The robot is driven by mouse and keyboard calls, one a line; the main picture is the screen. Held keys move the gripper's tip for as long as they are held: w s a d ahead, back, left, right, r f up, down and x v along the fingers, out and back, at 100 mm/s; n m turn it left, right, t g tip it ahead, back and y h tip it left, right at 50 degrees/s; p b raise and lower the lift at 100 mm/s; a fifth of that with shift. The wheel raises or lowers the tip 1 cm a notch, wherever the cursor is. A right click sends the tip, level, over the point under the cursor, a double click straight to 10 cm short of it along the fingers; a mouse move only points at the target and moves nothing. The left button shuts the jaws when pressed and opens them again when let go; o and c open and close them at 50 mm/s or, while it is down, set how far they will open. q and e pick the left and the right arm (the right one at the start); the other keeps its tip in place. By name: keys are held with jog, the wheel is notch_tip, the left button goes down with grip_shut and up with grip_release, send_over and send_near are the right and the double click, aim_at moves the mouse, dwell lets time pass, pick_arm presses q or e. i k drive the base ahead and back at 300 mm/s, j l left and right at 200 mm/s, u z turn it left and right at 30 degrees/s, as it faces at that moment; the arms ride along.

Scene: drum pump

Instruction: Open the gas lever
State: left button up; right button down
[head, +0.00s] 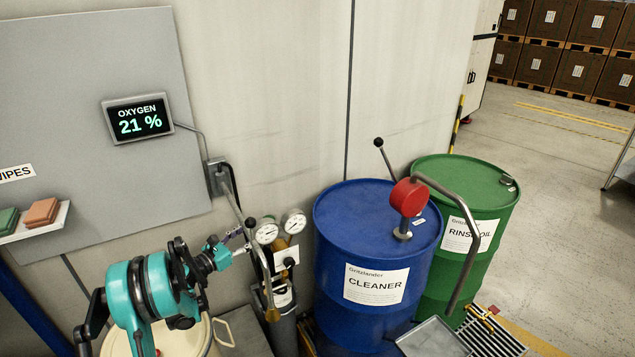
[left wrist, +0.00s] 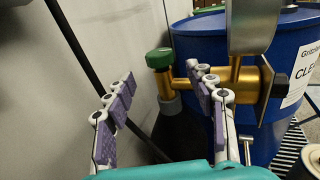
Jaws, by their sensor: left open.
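A gas bottle (head: 283,318) with two round gauges (head: 265,234) stands between the wall and the blue drum. A dark rod with a black ball knob (head: 250,222) rises beside the gauges; it looks like the gas lever, but I cannot be sure. My left gripper (head: 238,240) is just left of it, its fingers small and partly unclear. In the left wrist view my left gripper (left wrist: 161,74) is open and empty. Beyond its fingers is a brass valve body (left wrist: 236,82) with a green knob (left wrist: 159,57). The right finger overlaps the brass part; contact cannot be told.
A blue cleaner drum (head: 333,232) with a red-headed pump (head: 408,197) stands right of the bottle. A green drum (head: 477,185) is behind it. An oxygen display (head: 138,118) reading 21 % and a shelf (head: 48,224) with sponges are on the wall. Floor is free at right.

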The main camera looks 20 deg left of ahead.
aim_at(276, 289)
jog(key=k+j, duration=0.25)
jog(key=k, duration=0.2)
jog(key=k+j, duration=0.25)
jog(key=k, duration=0.25)
